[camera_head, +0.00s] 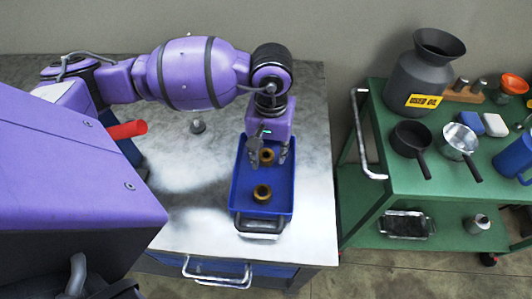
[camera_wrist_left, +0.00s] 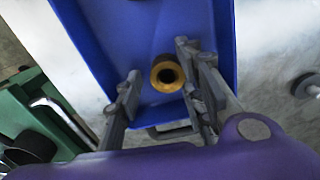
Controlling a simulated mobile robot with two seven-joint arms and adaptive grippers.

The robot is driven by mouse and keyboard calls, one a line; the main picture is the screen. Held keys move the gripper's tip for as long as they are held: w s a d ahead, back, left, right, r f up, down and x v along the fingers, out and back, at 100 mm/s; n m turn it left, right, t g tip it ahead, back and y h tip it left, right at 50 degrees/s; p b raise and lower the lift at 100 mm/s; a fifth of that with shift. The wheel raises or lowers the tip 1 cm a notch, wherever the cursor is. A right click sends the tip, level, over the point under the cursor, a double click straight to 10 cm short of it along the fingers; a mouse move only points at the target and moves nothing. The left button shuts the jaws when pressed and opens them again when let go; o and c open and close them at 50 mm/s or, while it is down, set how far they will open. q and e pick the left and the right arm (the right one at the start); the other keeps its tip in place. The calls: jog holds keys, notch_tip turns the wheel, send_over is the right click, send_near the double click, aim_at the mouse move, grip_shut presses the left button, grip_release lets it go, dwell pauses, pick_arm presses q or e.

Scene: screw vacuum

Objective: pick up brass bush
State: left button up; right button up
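Two brass bushes are in the blue tray (camera_head: 279,206) on the table. One bush (camera_head: 266,156) is toward the back, partly behind my left gripper; the other bush (camera_head: 262,192) is nearer the front and fully visible. My left gripper (camera_head: 271,160) points down over the back of the tray with its fingers apart. In the left wrist view, a bush (camera_wrist_left: 167,75) with a dark centre hole shows between the spread fingers of my left gripper (camera_wrist_left: 160,92). Contact cannot be seen. My right gripper is not in view.
The tray has raised walls and a dark front handle (camera_head: 260,226). A grey knob (camera_head: 197,126) stands left of it on the table. A green cart (camera_head: 370,206) on the right holds a dark jug (camera_head: 424,75), pans and other items.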

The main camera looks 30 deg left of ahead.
pick_arm(q)
jog(key=shift+f, duration=0.15)
jog(key=c, duration=0.8)
grip_shut()
jog(key=shift+w, duration=0.1)
